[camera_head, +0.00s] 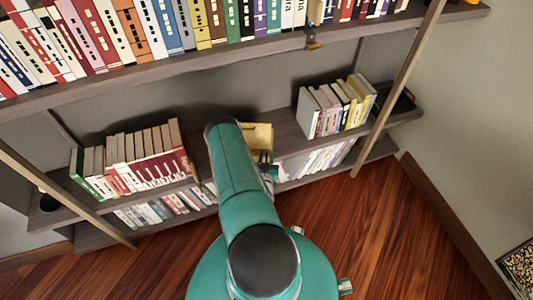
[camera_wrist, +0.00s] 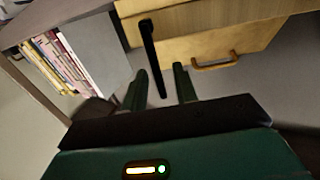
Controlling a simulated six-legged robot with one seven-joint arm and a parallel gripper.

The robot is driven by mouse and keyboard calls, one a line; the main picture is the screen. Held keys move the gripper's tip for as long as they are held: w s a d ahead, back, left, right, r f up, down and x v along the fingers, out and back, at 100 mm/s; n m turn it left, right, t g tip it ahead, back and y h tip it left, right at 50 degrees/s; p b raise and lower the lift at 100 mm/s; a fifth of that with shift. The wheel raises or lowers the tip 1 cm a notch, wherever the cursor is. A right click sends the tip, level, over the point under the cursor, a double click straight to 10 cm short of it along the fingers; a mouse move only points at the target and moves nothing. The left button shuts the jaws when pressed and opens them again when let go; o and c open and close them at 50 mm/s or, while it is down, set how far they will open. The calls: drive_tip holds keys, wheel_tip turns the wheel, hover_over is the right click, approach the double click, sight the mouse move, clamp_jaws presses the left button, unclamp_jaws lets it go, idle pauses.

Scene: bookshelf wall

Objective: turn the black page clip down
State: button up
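The black page clip (camera_wrist: 149,48) is a slim dark bar in the wrist view. It stands out against a light wooden box (camera_wrist: 200,20), its wide end at the top and its narrow end reaching down between my fingers. My gripper (camera_wrist: 160,73) is open, with one dark green finger on each side of the bar. I cannot tell whether either finger touches it.
A drawer front with a curved wooden handle (camera_wrist: 215,62) is right of the clip. A row of books with a grey cover (camera_wrist: 88,58) stands left. In the head view, book rows (camera_head: 135,158) (camera_head: 337,105) flank the box, and an upper shelf (camera_head: 180,66) runs above.

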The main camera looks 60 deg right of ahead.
drive_tip(key=shift+x, duration=0.95)
clamp_jaws()
